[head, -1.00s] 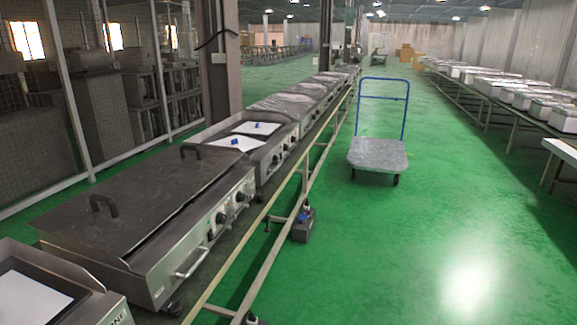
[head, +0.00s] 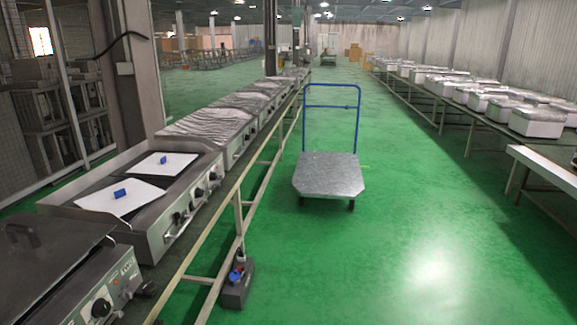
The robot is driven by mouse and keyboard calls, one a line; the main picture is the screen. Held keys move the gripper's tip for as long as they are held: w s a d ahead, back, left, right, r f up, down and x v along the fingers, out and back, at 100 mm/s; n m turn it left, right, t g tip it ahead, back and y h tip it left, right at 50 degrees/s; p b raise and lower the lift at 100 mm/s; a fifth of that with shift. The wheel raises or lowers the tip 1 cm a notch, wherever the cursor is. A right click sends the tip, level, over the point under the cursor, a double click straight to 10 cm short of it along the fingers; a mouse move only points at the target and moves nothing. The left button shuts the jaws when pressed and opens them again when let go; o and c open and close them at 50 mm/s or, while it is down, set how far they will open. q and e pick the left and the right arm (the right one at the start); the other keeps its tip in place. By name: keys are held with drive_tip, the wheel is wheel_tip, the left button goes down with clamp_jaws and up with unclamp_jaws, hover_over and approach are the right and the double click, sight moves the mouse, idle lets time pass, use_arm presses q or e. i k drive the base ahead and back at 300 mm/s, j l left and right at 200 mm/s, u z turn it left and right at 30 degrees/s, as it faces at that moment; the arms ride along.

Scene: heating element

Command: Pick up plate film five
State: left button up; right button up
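Two white sheets lie on the dark plate of an open steel griddle on the left line. The nearer sheet (head: 120,196) has a small blue clip-like piece (head: 120,193) on it. The farther sheet (head: 163,165) has another blue piece (head: 164,159) on it. I cannot tell which of them is plate film five, as no number is readable. Neither of my grippers is in view.
A closed griddle (head: 50,265) stands at the near left, and film-wrapped units (head: 208,124) continue up the line. A blue-handled trolley (head: 328,176) stands on the green floor. A grey box (head: 237,287) sits by the line's leg. White units line the right table.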

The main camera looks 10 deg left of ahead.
sight(120, 198)
drive_tip(key=i+u, duration=0.1)
drive_tip(key=i, duration=0.55)
drive_tip(key=i+l+u, duration=0.15)
drive_tip(key=i, duration=0.5)
drive_tip(key=i+l+u, duration=0.1)
drive_tip(key=i, duration=0.6)
drive_tip(key=l, duration=0.1)
